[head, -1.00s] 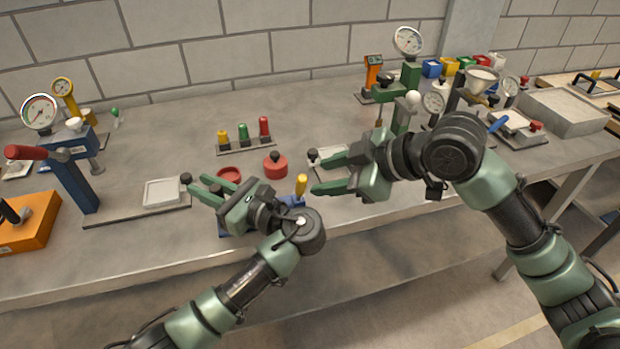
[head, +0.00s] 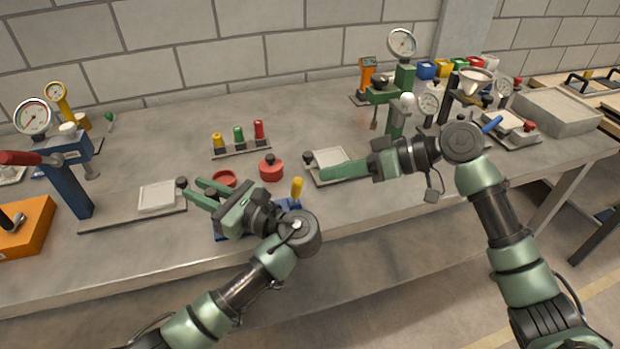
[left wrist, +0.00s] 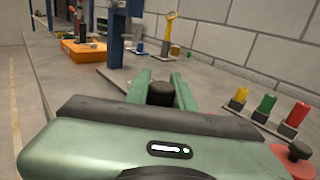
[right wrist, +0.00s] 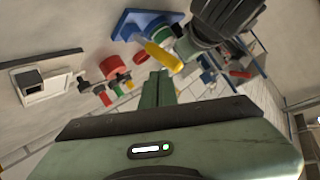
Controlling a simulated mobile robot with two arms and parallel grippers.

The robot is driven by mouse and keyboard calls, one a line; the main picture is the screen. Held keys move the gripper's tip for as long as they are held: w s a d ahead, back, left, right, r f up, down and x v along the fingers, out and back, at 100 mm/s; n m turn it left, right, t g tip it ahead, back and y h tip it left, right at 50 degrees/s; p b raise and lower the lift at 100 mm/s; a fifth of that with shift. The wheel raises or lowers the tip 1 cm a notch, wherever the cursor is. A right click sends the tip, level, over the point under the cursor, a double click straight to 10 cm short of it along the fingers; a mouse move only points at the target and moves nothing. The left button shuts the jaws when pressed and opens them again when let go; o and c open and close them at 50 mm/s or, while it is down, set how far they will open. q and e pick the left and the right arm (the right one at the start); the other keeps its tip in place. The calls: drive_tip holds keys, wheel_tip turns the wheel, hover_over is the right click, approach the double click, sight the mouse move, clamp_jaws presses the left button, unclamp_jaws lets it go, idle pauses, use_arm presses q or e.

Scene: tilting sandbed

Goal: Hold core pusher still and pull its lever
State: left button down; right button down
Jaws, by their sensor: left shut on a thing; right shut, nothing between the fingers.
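Two lever devices are near, and I cannot tell which is the core pusher. A blue stand (head: 70,190) at the left has a red lever (head: 20,157) and a long base plate (head: 110,216). A low blue base (head: 285,204) with an upright yellow handle (head: 297,187) is partly hidden behind my left gripper. My left gripper (head: 191,186) is shut on a black knob (head: 182,183), seen between the fingers in the left wrist view (left wrist: 160,93); it seems to stand at the plate's right end. My right gripper (head: 324,172) is shut and empty, right of the yellow handle (right wrist: 163,57).
A red jar (head: 270,169) and a rack of yellow, green and red pegs (head: 240,148) stand behind the grippers. A green stand with a gauge (head: 403,80) is at the back right. An orange box (head: 30,225) is far left.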

sight(296, 191)
drive_tip(key=w+d+f+m+y, duration=0.1)
drive_tip(key=m+y, duration=0.1)
drive_tip(key=w+d+f+m+t+y, duration=0.1)
drive_tip(key=m+y, duration=0.1)
drive_tip(key=m, duration=0.1)
drive_tip(key=w+d+f+m+y, duration=0.1)
drive_tip(key=d+f+m+y, duration=0.1)
drive_tip(key=m, duration=0.1)
drive_tip(key=shift+w+f+t+y, duration=0.1)
drive_tip(key=shift+w+t+y, duration=0.2)
drive_tip(key=shift+w, duration=0.05)
drive_tip(key=s+a, duration=0.1)
drive_tip(key=a, duration=0.8)
drive_tip(key=shift+s+r+m, duration=0.2)
drive_tip(key=shift+s+m, duration=0.2)
